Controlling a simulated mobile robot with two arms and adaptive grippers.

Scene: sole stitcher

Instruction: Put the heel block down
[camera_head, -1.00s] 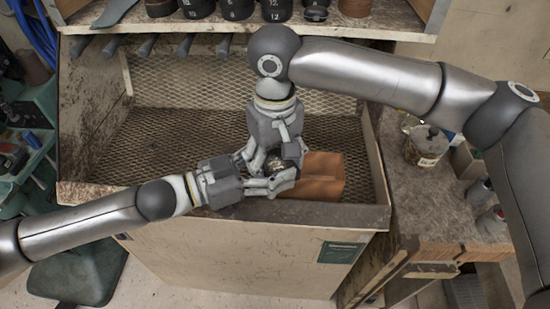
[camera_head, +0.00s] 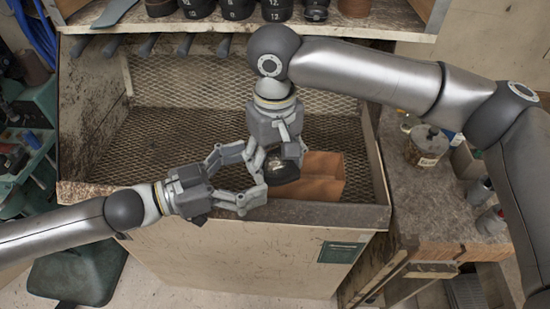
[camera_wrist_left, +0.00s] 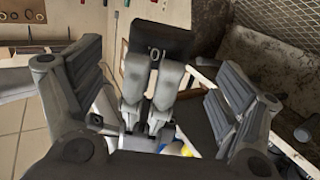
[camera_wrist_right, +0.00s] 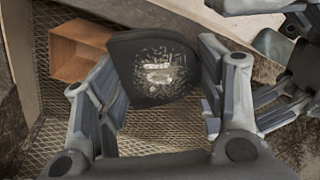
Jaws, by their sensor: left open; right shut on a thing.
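The heel block (camera_head: 284,165) is a dark, nearly black piece with a rounded outline. My right gripper (camera_head: 277,152) comes down from above and is shut on it, over the front part of the mesh-lined bin. In the right wrist view the heel block (camera_wrist_right: 155,68) sits between the fingers, its speckled grey face towards the camera. My left gripper (camera_head: 252,172) is open and empty, just left of the heel block. In the left wrist view the block (camera_wrist_left: 157,38) and the right fingers show between the left gripper's spread fingers.
An orange-brown open box (camera_head: 322,180) stands in the bin just right of the heel block. The bin's front wall (camera_head: 330,214) runs below both grippers. A bench with a tin (camera_head: 426,147) and bottles is at right. Bare mesh (camera_head: 185,88) lies at the back left.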

